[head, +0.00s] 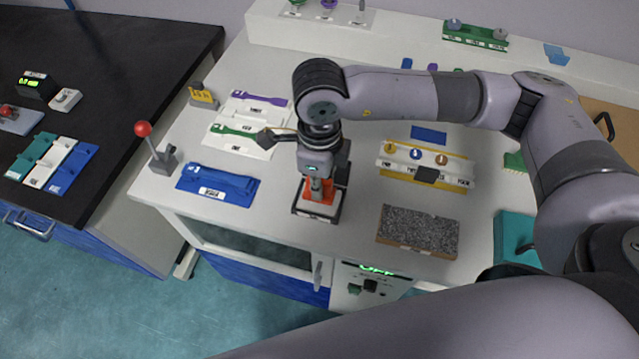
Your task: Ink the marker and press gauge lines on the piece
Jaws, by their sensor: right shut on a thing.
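My right gripper (318,180) reaches down over the middle of the white worktop and is shut on an orange-red tool (319,210), which looks like the marker. The tool's wide foot is over a low black and white block (303,207), perhaps the ink pad. I cannot tell whether it touches the block. The fingers and the wrist hide much of the tool. A green dumbbell-shaped strip (229,130) and a purple one (258,98) lie on white labelled plates to the left. I cannot tell which is the piece. My left gripper is not in view.
A blue labelled fixture (218,187) sits front left, beside a red-knobbed lever (144,130). A yellow-based rack (392,172) with round knobs and a speckled grey block (418,230) stand right of my gripper. The worktop's front edge is close to the block under the tool.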

